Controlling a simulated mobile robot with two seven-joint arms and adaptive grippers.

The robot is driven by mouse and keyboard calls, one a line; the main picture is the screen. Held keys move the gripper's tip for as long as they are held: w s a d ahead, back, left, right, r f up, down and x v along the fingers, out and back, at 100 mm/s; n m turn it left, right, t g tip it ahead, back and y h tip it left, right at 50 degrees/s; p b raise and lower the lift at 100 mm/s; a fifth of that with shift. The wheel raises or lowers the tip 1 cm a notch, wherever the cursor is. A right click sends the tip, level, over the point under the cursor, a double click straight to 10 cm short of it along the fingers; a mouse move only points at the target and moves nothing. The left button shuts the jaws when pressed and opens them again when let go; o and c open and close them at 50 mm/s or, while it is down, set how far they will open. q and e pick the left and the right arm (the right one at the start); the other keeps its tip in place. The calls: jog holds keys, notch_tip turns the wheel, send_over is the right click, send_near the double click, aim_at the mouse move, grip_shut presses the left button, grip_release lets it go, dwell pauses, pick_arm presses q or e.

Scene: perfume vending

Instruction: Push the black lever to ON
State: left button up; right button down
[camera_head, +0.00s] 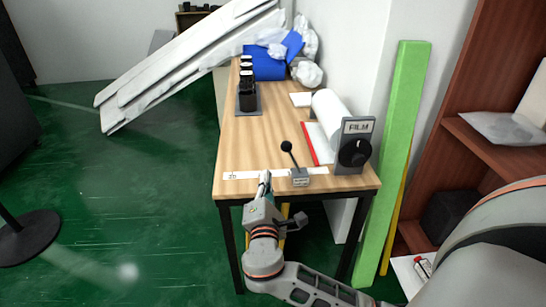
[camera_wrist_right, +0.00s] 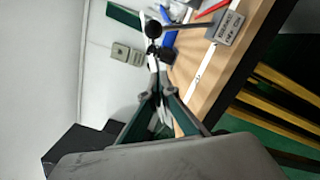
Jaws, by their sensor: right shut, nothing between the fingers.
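The black lever (camera_head: 291,157) has a ball knob and rises from a small grey labelled base (camera_head: 299,176) near the table's front edge. It leans to the left, toward the far side. In the right wrist view the lever's knob (camera_wrist_right: 153,29) shows just beyond the fingertips, and its base (camera_wrist_right: 228,28) is at the upper right. My right gripper (camera_head: 265,178) is shut and empty at the table's front edge, left of the lever base. It also shows in the wrist view (camera_wrist_right: 154,58); whether it touches the lever I cannot tell. My left gripper is not in view.
A white strip (camera_head: 245,175) with small lettering runs along the wooden table (camera_head: 235,150). A grey panel marked FILM with a black dial (camera_head: 354,153) and a white roll (camera_head: 331,113) stand to the right. Black bottles (camera_head: 247,85) stand farther back. A green post (camera_head: 396,150) is beside the table.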

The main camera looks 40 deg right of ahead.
aim_at(283, 149)
jog(key=f+b+x, duration=0.1)
jog(key=x, duration=0.9)
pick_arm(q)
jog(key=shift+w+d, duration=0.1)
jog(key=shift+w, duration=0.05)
pick_arm(e)
jog(key=s+r, duration=0.1)
jog(key=s+d+r, duration=0.1)
jog(key=s, duration=0.1)
jog(key=shift+d+r, duration=0.35)
jog(key=shift+r, duration=0.05)
jog(key=shift+s+d+r+m+p, duration=0.25)
jog(key=shift+d+r+m+p, duration=0.1)
jog(key=shift+r+m+p, duration=0.15)
jog(key=shift+s+d+r+m+p, duration=0.25)
jog(key=shift+d+r+m+p, duration=0.15)
jog(key=shift+m, duration=0.2)
pick_arm(q)
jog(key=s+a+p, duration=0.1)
jog(key=p, duration=0.2)
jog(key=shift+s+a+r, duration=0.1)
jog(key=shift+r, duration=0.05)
pick_arm(e)
jog(key=s+d+m+g, duration=0.1)
jog(key=s+d+m, duration=0.3)
jog(key=d+m, duration=0.2)
jog(key=shift+d+r+m, duration=0.35)
jog(key=shift+r+m, duration=0.1)
jog(key=shift+m, duration=0.65)
